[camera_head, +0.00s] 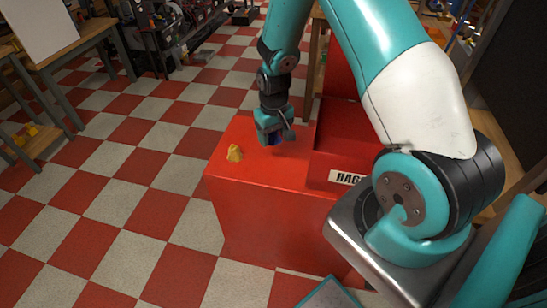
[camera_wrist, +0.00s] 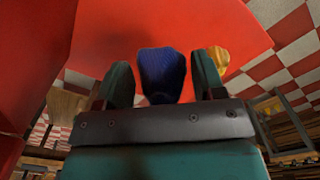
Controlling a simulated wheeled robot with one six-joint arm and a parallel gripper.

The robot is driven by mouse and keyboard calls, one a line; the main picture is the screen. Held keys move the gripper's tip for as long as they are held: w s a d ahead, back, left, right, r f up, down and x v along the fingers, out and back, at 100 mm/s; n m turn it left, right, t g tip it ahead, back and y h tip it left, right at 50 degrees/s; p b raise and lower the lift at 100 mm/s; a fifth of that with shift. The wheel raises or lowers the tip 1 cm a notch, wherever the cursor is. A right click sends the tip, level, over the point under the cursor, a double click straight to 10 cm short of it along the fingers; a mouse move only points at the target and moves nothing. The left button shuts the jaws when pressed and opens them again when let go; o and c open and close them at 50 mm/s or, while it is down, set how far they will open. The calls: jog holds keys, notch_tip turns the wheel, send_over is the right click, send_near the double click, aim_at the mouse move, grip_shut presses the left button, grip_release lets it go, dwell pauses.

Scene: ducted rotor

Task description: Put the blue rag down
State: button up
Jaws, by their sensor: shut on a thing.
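My gripper (camera_head: 274,138) is low over the flat top of a red box (camera_head: 245,180). It is shut on the blue rag (camera_wrist: 162,76), which shows between the two fingers in the wrist view. In the head view only a small dark blue bit of the rag (camera_head: 273,139) shows under the gripper. I cannot tell whether the rag touches the red top. A yellow crumpled thing (camera_head: 235,153), perhaps another rag, lies on the red top just left of my gripper; it also shows in the wrist view (camera_wrist: 219,60).
Right of the flat top is an open red compartment (camera_head: 345,135) with a white label (camera_head: 346,177) that begins "RAG". Wooden tables (camera_head: 75,50) stand at the far left. The checkered floor (camera_head: 130,170) left of the box is clear.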

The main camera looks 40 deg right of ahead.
aim_at(274, 164)
notch_tip(274, 164, down, 10)
dwell(0.4)
jog(key=shift+f, duration=0.15)
jog(key=o, duration=0.8)
jog(key=shift+o, duration=0.2)
